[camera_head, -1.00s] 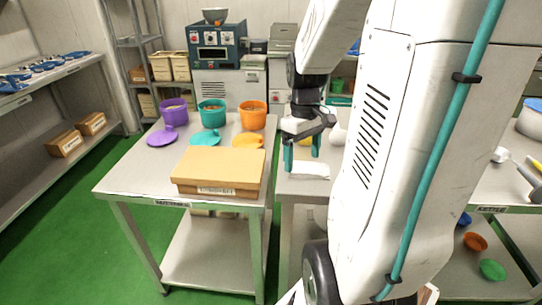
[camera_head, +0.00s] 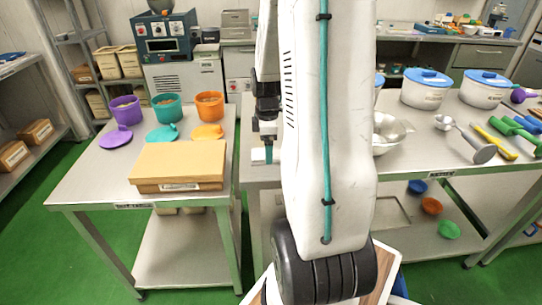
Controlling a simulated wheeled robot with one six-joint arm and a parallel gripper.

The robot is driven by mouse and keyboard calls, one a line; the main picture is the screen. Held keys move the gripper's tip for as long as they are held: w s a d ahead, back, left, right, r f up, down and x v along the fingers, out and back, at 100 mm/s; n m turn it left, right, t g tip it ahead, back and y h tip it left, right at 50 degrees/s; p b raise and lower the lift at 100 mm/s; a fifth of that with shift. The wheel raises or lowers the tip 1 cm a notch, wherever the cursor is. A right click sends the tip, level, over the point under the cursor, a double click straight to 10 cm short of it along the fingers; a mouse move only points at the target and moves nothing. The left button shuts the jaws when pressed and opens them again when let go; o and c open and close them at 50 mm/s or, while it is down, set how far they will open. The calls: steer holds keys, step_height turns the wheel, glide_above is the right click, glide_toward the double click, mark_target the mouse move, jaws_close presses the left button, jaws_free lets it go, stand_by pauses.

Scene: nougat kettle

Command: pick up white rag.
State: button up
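A small white patch (camera_head: 259,156), which looks like the white rag, shows at my gripper's fingertips over the left end of the right-hand steel table. Most of it is hidden behind my arm. My gripper (camera_head: 268,152) points down right at it, with one teal finger visible. The other finger is hidden, so I cannot tell whether the gripper is open or shut on the rag, or whether the rag is lifted.
A cardboard box (camera_head: 179,166) lies on the left table (camera_head: 90,180).

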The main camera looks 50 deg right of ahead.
steer(key=shift+f, duration=0.9)
steer(key=c, duration=1.2)
steer(key=shift+o, duration=0.2)
steer(key=shift+r, duration=0.1)
